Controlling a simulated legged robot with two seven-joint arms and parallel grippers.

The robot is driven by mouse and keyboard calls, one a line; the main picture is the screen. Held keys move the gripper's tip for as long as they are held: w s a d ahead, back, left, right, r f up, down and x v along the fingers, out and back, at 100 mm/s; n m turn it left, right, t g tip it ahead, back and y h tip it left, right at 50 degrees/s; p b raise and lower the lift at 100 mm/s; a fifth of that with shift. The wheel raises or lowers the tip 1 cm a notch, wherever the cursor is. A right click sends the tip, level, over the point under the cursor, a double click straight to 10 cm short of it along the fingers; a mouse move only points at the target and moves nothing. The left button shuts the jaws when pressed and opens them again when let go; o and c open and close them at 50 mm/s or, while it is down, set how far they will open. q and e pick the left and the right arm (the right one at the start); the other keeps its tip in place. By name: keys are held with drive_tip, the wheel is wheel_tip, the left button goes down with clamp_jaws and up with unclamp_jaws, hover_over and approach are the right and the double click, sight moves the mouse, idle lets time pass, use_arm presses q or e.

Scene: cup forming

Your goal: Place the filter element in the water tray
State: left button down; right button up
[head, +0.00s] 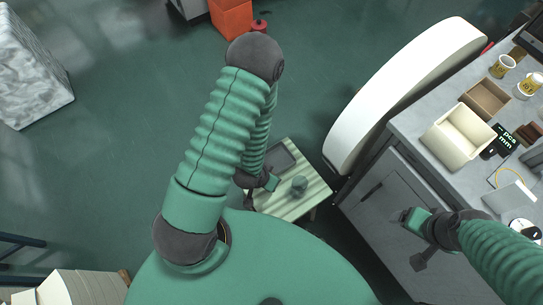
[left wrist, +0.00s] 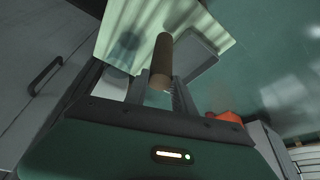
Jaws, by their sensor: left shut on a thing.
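My left gripper (left wrist: 160,85) is shut on a brown cylinder, which looks like the filter element (left wrist: 161,58). In the left wrist view the cylinder is held over the small striped table, its top end beside a flat grey tray, likely the water tray (left wrist: 200,50). In the head view that tray (head: 281,157) lies at the back of the table, and my left gripper (head: 270,183) is near the table's left side. The cylinder is hidden or too small to tell there. My right gripper (head: 405,216) is in front of the grey cabinet; its jaws are unclear.
The small striped table (head: 310,187) also bears a green cup (head: 299,185).

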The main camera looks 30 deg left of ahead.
use_arm(q)
drive_tip(key=w+a+f+b, duration=0.4)
drive_tip(key=w+a+b, duration=0.2)
drive_tip(key=w+b, duration=0.3)
drive_tip(key=shift+w+a+f+b, duration=0.3)
drive_tip(key=shift+w+f+b, duration=0.1)
drive_tip(key=shift+b, duration=0.5)
use_arm(e)
drive_tip(key=s+x, duration=0.2)
drive_tip(key=x, duration=1)
drive_tip(key=shift+s+a+f, duration=0.25)
drive_tip(key=shift+s+a, duration=0.05)
drive_tip(key=shift+s, duration=0.05)
use_arm(q)
drive_tip(key=c, duration=1.4)
unclamp_jaws()
drive_tip(key=shift+s, duration=0.1)
drive_tip(key=o, duration=0.3)
drive_tip(key=shift+a+f, duration=0.1)
drive_tip(key=shift+a, duration=0.05)
drive_tip(key=shift+o, duration=0.2)
use_arm(e)
drive_tip(key=shift+a, duration=0.15)
